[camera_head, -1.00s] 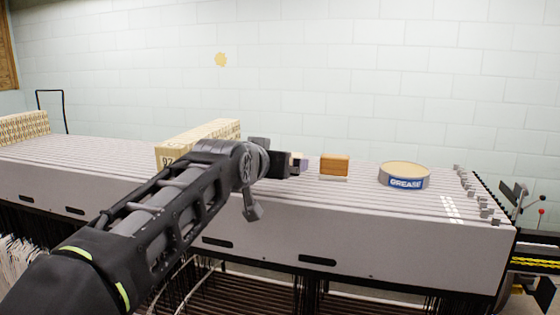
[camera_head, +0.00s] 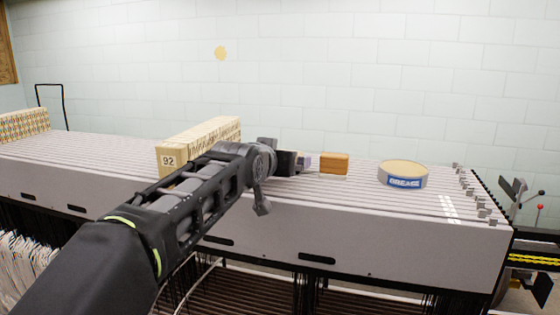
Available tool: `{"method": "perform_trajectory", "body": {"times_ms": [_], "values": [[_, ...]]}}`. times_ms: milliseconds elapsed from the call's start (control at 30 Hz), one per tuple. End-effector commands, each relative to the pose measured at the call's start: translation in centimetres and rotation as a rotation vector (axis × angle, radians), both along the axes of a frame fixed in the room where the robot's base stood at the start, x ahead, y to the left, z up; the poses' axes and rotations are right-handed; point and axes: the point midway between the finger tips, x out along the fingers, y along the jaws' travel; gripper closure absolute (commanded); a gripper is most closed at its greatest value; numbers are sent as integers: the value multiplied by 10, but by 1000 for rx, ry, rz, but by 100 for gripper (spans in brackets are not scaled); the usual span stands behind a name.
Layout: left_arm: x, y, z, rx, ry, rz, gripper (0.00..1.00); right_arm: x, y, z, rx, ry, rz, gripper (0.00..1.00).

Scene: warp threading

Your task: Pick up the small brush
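The small brush (camera_head: 334,163) has an orange-brown wooden block with a thin pale strip under it. It rests on the ridged grey top, right of the middle. My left gripper (camera_head: 299,161) comes in from the lower left and points right, with its tip just left of the brush. A narrow gap seems to show between them. The far end of the gripper is seen side-on and dark, so its finger opening is hidden. A small greyish-purple piece shows at its tip; I cannot tell if it is part of the fingers. My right gripper is not in view.
A round tin labelled GREASE (camera_head: 403,173) stands right of the brush. A long cream box marked 92 (camera_head: 169,160) stands behind my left arm.

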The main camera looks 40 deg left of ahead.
Motion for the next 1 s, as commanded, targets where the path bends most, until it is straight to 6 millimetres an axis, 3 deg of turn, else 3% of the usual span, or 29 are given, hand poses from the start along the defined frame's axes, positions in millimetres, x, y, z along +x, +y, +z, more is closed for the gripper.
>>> {"method": "perform_trajectory", "body": {"times_ms": [567, 1000], "values": [[0, 0, 0, 0, 0, 0, 52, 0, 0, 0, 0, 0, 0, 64], [0, 0, 9, 1, -3, -1, 52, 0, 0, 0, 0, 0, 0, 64]]}}
